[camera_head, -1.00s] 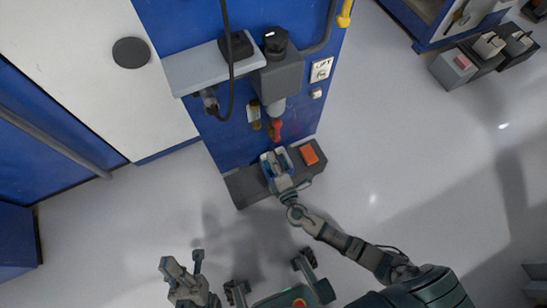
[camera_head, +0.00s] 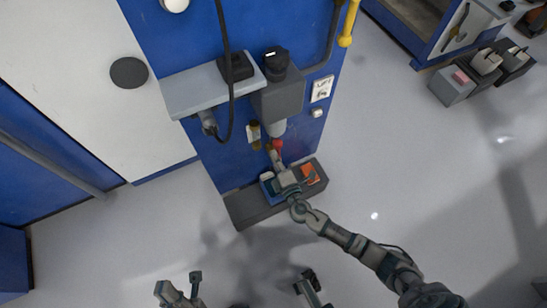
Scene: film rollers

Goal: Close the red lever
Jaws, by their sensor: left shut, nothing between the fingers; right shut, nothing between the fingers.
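The red lever (camera_head: 277,145) shows as a small red piece below the grey housing on the blue machine panel. My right gripper (camera_head: 274,155) is shut and empty, just below the lever with its tip at or very near the lever's lower end. I cannot tell whether they touch. The gripper partly hides the lever's lower part. My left gripper (camera_head: 178,288) is low in the view at the bottom left, away from the machine, shut and empty.
A dark pedal base (camera_head: 247,211) with an orange pedal (camera_head: 310,173) stands on the floor below the panel. A grey shelf (camera_head: 205,92) and a dark-topped grey housing (camera_head: 281,98) jut out above the lever. A black cable hangs left.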

